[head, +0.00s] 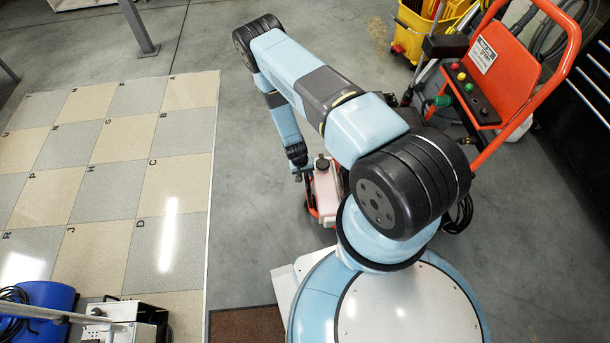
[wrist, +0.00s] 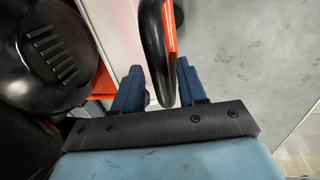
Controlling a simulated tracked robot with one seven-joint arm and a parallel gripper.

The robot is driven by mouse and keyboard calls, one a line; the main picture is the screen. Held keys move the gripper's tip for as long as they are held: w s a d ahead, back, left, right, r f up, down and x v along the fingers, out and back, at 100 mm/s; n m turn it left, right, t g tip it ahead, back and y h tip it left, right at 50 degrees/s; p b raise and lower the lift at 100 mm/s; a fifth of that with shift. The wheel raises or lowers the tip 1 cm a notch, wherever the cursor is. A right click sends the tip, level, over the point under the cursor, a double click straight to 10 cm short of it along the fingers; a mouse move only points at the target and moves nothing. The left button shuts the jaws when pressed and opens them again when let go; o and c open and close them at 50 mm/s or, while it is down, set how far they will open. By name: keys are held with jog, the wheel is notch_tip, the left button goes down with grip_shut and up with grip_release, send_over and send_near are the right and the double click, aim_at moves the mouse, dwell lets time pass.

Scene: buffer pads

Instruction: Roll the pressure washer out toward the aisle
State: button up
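The pressure washer is an orange-framed machine with an upright handle and control panel (head: 483,75) at the right of the head view. A pale tank with a black cap (head: 325,188) shows lower down, left of my arm; the arm hides the middle between them. My gripper (head: 300,168) is beside that tank, its fingers too small to read there. In the wrist view, the two blue fingers of my gripper (wrist: 162,85) lie close on both sides of a black grip (wrist: 155,45) with orange behind it. A ribbed black cap (wrist: 55,50) is at the left.
A pale checkered, lettered floor (head: 120,165) lies left, with open grey concrete (head: 245,225) between it and the washer. A yellow mop bucket (head: 410,35) and dark cabinet (head: 585,110) stand right. A blue object (head: 45,310) is bottom left, a grey post (head: 138,28) top left.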

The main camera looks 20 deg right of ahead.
grip_shut()
